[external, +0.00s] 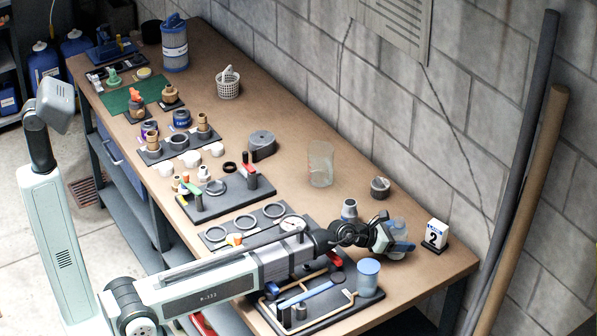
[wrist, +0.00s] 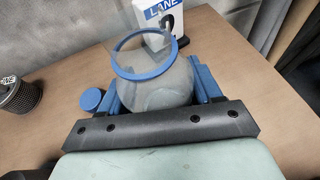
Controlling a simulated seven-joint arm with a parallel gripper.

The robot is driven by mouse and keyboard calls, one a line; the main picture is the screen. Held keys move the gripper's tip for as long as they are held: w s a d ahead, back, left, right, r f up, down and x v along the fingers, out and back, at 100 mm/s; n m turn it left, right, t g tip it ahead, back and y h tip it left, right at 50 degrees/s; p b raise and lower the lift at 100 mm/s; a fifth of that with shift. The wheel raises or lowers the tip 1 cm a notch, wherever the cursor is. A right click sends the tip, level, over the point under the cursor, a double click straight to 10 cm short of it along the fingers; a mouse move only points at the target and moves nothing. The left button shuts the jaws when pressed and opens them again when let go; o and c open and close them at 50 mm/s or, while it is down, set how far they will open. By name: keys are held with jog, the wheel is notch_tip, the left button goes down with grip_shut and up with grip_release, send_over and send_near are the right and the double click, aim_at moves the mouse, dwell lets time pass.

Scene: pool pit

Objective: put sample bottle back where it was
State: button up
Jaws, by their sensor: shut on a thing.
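The sample bottle (wrist: 158,82) is clear and round-bodied, with a blue ring at its open mouth and a blue cap (wrist: 92,99) beside it at the left. My gripper (wrist: 160,92) is shut on it, with blue fingers on both sides of its body. In the external view, the bottle (external: 397,228) shows pale at my gripper (external: 399,246), near the right end of the bench. Its base is hidden by the gripper, so I cannot tell whether it touches the bench top.
A "LANE 2" sign (external: 435,236) stands just right of my gripper and close behind the bottle in the wrist view (wrist: 158,16). The bench between beaker and wall is bare.

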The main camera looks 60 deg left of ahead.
jog(key=o, duration=1.1)
jog(key=shift+o, duration=0.2)
jog(key=shift+s+r, duration=0.2)
jog(key=v, duration=1.1)
jog(key=shift+s+r, duration=0.2)
jog(key=shift+s, duration=0.05)
